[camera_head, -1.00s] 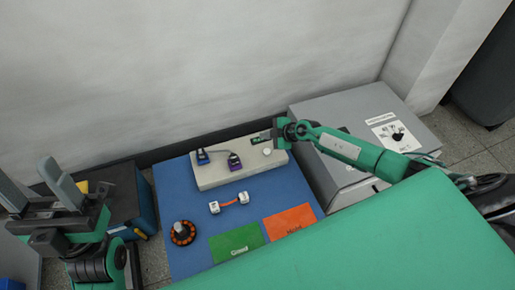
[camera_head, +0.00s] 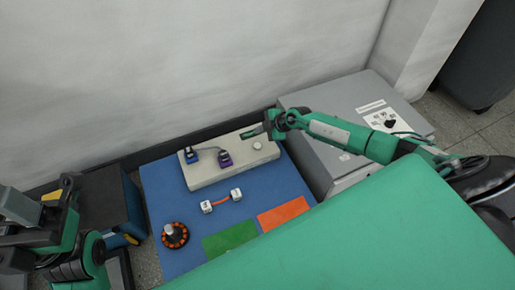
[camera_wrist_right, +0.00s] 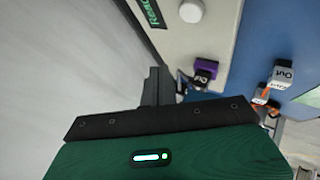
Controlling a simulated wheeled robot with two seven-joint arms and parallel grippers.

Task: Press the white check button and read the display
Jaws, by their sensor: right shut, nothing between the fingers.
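The white check button (camera_head: 257,145) sits on the right part of the light test box (camera_head: 205,178). It also shows in the wrist view (camera_wrist_right: 191,11). The dark display (camera_wrist_right: 151,12) has green letters starting "Read", cut off by the frame edge; in the head view its text is not legible. My right gripper (camera_head: 250,134) is shut and empty, above the box's far right part, just behind the button and apart from it in the picture. Its closed fingers (camera_wrist_right: 155,86) show in the wrist view.
A blue connector (camera_head: 191,156) and a purple connector (camera_head: 225,160) are on the box. A white-ended orange cable piece (camera_head: 220,202), a motor hub (camera_head: 174,234), a green card (camera_head: 230,238) and an orange card (camera_head: 284,215) lie on the blue mat (camera_head: 160,195). A grey case (camera_head: 325,100) stands right.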

